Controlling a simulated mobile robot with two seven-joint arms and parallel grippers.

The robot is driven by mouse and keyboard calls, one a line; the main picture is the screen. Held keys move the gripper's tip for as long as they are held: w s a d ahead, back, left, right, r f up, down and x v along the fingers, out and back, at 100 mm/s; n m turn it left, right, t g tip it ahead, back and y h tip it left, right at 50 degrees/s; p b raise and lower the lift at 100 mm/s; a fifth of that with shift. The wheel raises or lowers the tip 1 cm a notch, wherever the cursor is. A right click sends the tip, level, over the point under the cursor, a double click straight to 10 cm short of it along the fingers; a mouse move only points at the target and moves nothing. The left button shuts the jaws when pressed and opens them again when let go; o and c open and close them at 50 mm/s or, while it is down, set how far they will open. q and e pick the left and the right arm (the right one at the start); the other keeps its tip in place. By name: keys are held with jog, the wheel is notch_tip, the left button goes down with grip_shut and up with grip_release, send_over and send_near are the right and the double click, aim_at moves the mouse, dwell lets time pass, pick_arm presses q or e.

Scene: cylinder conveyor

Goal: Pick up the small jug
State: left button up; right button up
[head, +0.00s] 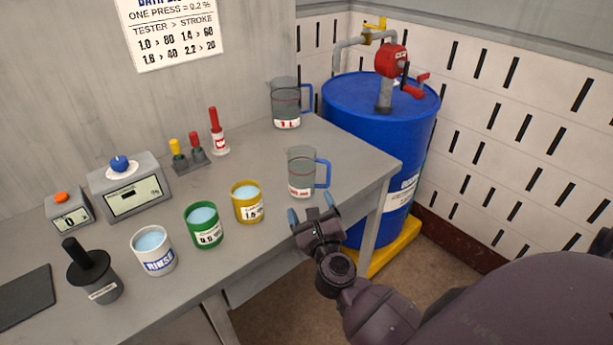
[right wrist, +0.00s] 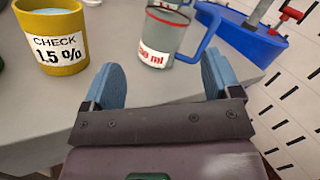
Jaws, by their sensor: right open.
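The small jug (head: 301,172) is clear with a blue handle and a red-and-white label, and stands upright near the front right edge of the grey table. It also shows in the right wrist view (right wrist: 163,35), just beyond the fingertips, with its handle to the right. My right gripper (head: 312,214) is open and empty at the table's front edge, in front of the jug and apart from it. In the right wrist view its two blue fingers (right wrist: 165,85) are spread, with the jug's lower part beyond the gap. My left gripper is not in view.
A larger jug (head: 286,104) stands behind. A yellow cup (head: 247,203), a green cup (head: 204,226) and a white rinse cup (head: 153,251) stand left of the small jug. A blue drum (head: 372,135) with a red pump stands right of the table (head: 262,157).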

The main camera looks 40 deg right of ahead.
aim_at(304, 181)
jog(key=m, duration=0.2)
jog(key=w+m+g, duration=0.1)
jog(key=m, duration=0.1)
jog(key=w+d+m+g, duration=0.1)
jog(key=shift+w+r+m+h, duration=0.1)
jog(key=shift+w+m+h, duration=0.05)
jog(key=shift+m+h, duration=0.25)
jog(key=x, duration=0.5)
jog(key=shift+r+x, duration=0.2)
jog(key=shift+x, duration=1.2)
jog(key=shift+r+x, duration=0.15)
jog(key=shift+x, duration=1.3)
jog(key=shift+d, duration=0.15)
